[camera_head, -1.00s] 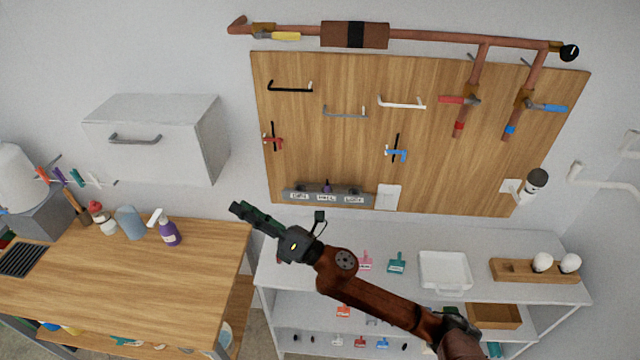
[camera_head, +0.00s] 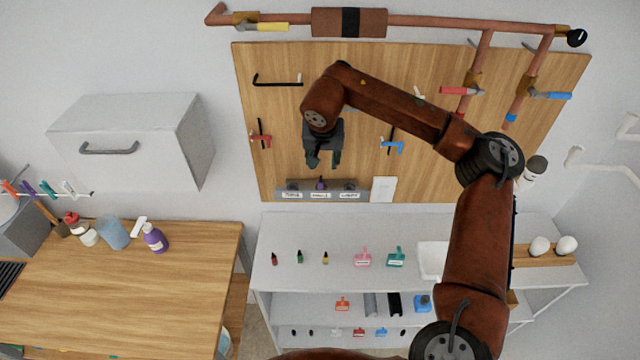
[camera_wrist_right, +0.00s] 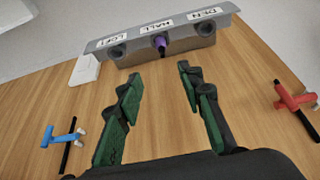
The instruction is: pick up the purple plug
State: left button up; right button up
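The purple plug (camera_head: 321,183) sits in the middle socket of a grey three-socket strip (camera_head: 297,195) at the bottom of the wooden board. In the right wrist view the plug (camera_wrist_right: 160,44) stands at the label HALL, between two dark, empty sockets labelled LOFT and DEN. My right gripper (camera_head: 322,163) points down in front of the board, just above the strip in the picture. In the right wrist view its green-padded fingers (camera_wrist_right: 158,82) are apart, with nothing between them, and the plug shows beyond their tips. My left gripper is not in view.
A white plate (camera_head: 383,190) is beside the strip.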

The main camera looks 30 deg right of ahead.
aim_at(321, 177)
jog(key=p+x, duration=0.1)
jog(key=x, duration=0.5)
jog(key=shift+a, duration=0.15)
jog(key=shift+a+p+x, duration=0.1)
jog(key=shift+p+x, duration=0.25)
jog(key=shift+x, duration=0.95)
jog(key=shift+a+p+x, duration=0.15)
jog(key=shift+p+x, duration=0.2)
jog(key=shift+x, duration=1)
jog(key=shift+s+f, duration=0.1)
jog(key=shift+s, duration=0.05)
jog(key=shift+c, duration=0.4)
grip_shut()
